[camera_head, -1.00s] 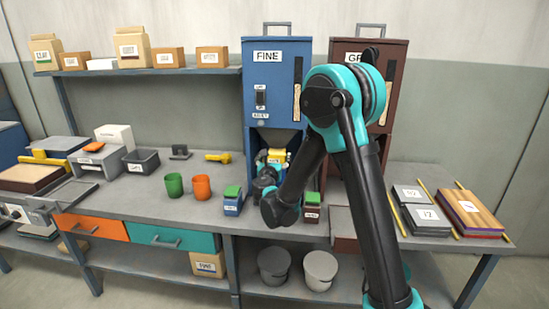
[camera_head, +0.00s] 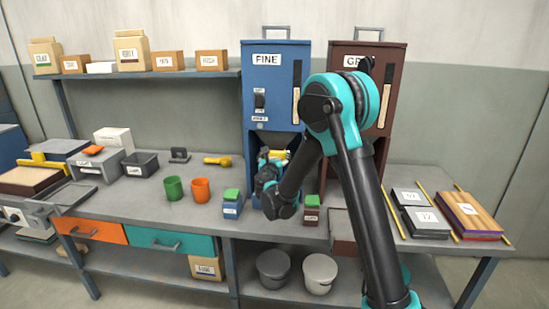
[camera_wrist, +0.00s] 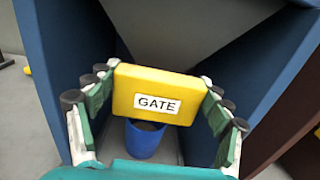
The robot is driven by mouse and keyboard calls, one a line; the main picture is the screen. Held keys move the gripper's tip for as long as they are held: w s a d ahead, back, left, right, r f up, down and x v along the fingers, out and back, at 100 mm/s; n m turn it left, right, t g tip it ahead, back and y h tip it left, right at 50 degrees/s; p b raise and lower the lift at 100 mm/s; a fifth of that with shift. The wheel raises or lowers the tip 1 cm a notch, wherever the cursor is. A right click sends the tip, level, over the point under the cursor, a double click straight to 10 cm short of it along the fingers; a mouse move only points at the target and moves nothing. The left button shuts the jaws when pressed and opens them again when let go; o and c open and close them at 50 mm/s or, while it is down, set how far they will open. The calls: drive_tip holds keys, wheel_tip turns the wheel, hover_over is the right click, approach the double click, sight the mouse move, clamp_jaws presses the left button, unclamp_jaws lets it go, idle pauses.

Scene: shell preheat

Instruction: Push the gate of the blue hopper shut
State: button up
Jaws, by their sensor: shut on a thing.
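The blue hopper (camera_head: 277,83), labelled FINE, stands at the back of the bench; its grey chute and blue side walls (camera_wrist: 54,62) fill much of the wrist view. Its yellow gate plate (camera_wrist: 157,84), marked GATE, sits below the chute and also shows as a yellow patch in the head view (camera_head: 279,154). My gripper (camera_wrist: 158,95) is shut on the gate, one finger against each side edge. In the head view my gripper (camera_head: 267,168) is inside the hopper's lower opening, partly hidden by my arm. A blue cup (camera_wrist: 145,142) stands beneath the gate.
A dark red hopper (camera_head: 391,85) stands close on the right, partly behind my arm. A blue block with green top (camera_head: 231,207) and a dark red one (camera_head: 311,212) stand in front. Green (camera_head: 174,188) and orange (camera_head: 201,190) cups are to the left.

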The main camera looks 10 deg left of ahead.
drive_tip(key=shift+w, duration=0.1)
drive_tip(key=o, duration=1.7)
drive_tip(key=s, duration=1.2)
drive_tip(key=shift+a, duration=0.2)
